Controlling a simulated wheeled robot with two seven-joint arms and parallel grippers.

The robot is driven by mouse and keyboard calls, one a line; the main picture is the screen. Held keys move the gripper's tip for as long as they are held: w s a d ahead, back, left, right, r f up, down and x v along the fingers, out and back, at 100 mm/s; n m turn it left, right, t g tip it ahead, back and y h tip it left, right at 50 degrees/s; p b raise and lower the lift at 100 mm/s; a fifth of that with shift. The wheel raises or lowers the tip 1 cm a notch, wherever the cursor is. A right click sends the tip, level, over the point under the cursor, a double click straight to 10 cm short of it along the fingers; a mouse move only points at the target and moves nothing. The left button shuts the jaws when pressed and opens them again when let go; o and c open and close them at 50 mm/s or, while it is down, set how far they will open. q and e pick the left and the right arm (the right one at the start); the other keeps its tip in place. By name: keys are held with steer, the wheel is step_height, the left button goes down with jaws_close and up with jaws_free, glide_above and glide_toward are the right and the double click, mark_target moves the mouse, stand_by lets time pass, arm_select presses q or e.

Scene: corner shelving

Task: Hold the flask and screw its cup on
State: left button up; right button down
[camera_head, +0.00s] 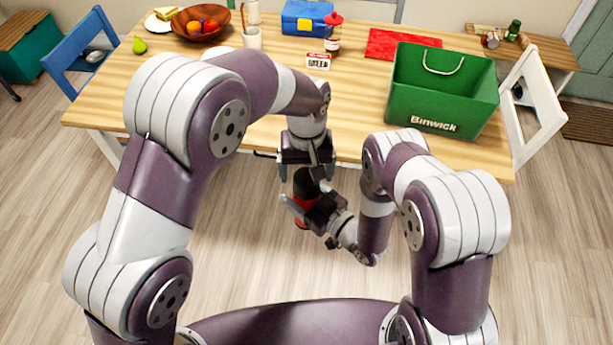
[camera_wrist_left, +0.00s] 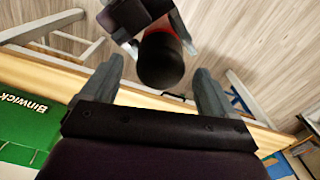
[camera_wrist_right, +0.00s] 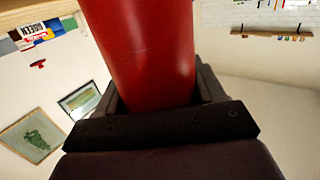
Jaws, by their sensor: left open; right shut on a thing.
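The flask has a red body (camera_head: 301,222) and stands roughly upright in front of the table edge. My right gripper (camera_head: 308,201) is shut around it. The red body fills the middle of the right wrist view (camera_wrist_right: 148,50). A black cup or top (camera_head: 307,184) is at the flask's upper end; whether it is screwed tight cannot be told. My left gripper (camera_head: 307,170) points down just above the black top, open and empty. In the left wrist view the round black top (camera_wrist_left: 160,62) shows between and beyond the spread fingertips, apparently clear of them.
The wooden table (camera_head: 235,100) lies behind both grippers, its front edge close to the left one. On it are a green Binwick crate (camera_head: 440,92), a red-lidded jar (camera_head: 333,35), a white cup (camera_head: 252,38), a fruit bowl (camera_head: 180,22) and a blue box (camera_head: 300,18).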

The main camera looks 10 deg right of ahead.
mark_target(306, 202)
arm_select(q)
steer(key=shift+r, duration=0.4)
steer(key=shift+c, duration=0.3)
steer(key=shift+r, duration=0.1)
steer(key=shift+c, duration=0.2)
step_height(306, 202, up, 3)
steer(key=n, duration=0.6)
steer(key=shift+r+n, duration=0.15)
steer(key=shift+n, duration=0.15)
step_height(306, 202, down, 8)
steer(key=shift+f, duration=0.1)
